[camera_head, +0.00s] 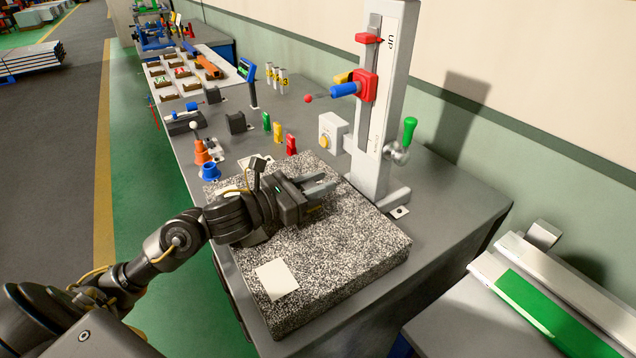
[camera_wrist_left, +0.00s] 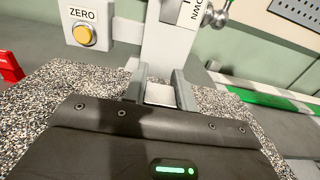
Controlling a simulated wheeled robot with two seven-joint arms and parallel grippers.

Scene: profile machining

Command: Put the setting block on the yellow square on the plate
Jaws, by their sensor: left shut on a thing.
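My left gripper (camera_head: 320,184) is over the speckled granite plate (camera_head: 345,265), its fingers pointing toward the grey height-gauge column. In the left wrist view the left gripper (camera_wrist_left: 159,84) is shut on a small pale grey block (camera_wrist_left: 160,96), which I take as the setting block. In the head view the block is hard to make out between the fingers. I see no yellow square on the plate; the arm and hand cover part of its surface. My right gripper is in neither view.
The column (camera_head: 377,120) with a red and blue slider stands behind the plate. A ZERO box with a yellow button (camera_wrist_left: 84,34) is beside it. A white card (camera_head: 276,279) lies on the plate's front. Red, yellow and green pieces (camera_head: 278,133) stand behind left.

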